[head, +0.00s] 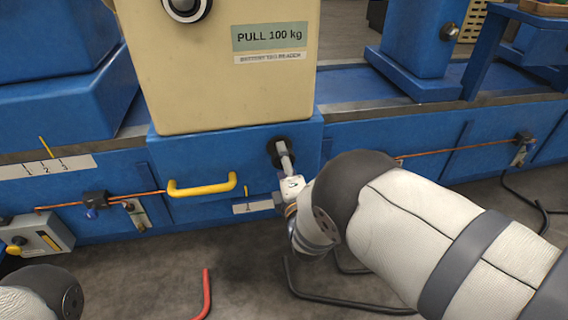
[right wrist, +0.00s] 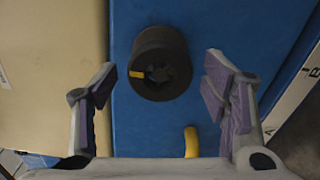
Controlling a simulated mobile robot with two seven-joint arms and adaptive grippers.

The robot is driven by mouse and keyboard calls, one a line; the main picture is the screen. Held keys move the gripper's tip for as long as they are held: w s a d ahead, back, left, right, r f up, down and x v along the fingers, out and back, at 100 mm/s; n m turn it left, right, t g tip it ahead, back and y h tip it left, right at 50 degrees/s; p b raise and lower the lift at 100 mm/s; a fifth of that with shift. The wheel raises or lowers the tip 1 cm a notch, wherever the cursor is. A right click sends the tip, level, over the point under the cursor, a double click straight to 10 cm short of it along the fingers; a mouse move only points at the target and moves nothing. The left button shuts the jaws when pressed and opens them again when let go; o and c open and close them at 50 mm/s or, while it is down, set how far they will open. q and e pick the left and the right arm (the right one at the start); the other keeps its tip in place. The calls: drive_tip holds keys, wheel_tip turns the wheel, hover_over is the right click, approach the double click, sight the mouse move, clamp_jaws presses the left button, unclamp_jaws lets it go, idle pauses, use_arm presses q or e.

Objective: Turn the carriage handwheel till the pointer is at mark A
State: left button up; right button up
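The carriage handwheel is a black round knob with a yellow mark on its face, and it sits on the blue carriage front in the right wrist view (right wrist: 160,63). In the head view the handwheel (head: 288,145) is partly hidden by my right gripper (head: 285,161). In the right wrist view my right gripper (right wrist: 162,86) is open, its fingers apart on either side of the handwheel and not touching it. The right wrist view shows a lettered plate (right wrist: 292,97) with a B. My left gripper is out of view.
A cream box (head: 215,85) labelled PULL 100 kg stands on the carriage. A yellow handle (head: 202,188) juts from its front. A copper rod (head: 440,151) runs along the blue bed. A 1-2-3 scale (head: 45,168) and a grey switch box (head: 35,238) are at left.

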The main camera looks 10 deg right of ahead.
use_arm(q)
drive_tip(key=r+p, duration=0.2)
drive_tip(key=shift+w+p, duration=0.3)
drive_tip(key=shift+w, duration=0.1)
use_arm(e)
drive_tip(key=s, duration=0.3)
drive_tip(key=shift+s, duration=0.3)
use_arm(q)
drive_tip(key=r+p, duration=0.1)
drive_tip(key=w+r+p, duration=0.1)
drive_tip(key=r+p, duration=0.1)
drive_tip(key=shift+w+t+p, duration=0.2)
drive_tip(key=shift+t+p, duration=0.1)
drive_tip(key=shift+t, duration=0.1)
use_arm(e)
drive_tip(key=s, duration=0.6)
drive_tip(key=shift+d, duration=0.15)
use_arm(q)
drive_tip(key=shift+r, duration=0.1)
